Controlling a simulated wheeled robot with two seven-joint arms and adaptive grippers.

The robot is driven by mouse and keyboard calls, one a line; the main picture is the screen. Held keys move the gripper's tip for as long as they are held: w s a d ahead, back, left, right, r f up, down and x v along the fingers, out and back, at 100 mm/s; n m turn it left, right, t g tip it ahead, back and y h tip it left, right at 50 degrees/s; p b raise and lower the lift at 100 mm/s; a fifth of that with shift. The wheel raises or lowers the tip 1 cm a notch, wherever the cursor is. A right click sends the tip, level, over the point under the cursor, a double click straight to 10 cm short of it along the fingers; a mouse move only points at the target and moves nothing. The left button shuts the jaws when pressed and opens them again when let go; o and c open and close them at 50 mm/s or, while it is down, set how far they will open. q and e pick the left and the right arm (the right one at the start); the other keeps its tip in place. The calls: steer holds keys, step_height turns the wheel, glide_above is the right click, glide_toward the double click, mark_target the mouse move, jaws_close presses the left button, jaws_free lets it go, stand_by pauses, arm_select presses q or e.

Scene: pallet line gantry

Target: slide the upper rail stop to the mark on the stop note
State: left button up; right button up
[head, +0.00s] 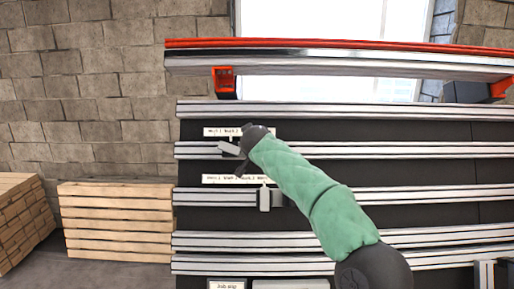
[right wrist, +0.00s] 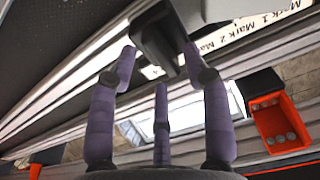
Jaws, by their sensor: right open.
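The upper rail stop (head: 229,149) is a small grey block on the upper of two marked rails, below a white mark strip (head: 226,132) in the head view. In the right wrist view, the stop (right wrist: 160,35) is a dark block between my fingertips, with a white pointer below it. My right gripper (head: 243,148) is at the stop; its purple fingers (right wrist: 160,62) are spread on either side, and contact is unclear. The strip (right wrist: 250,32) reads Mark 1, Mark 2, then is cut off. My left gripper is out of view.
A second stop (head: 264,199) sits on the lower rail under its own strip (head: 236,179). A red-edged beam (head: 340,60) with an orange bracket (head: 224,82) runs above. A slip (head: 227,285) lies at the bottom edge, its small text unreadable. Wooden pallets (head: 115,220) stand left.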

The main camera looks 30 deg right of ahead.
steer(key=v, duration=1.1)
steer(key=shift+a+f, duration=0.1)
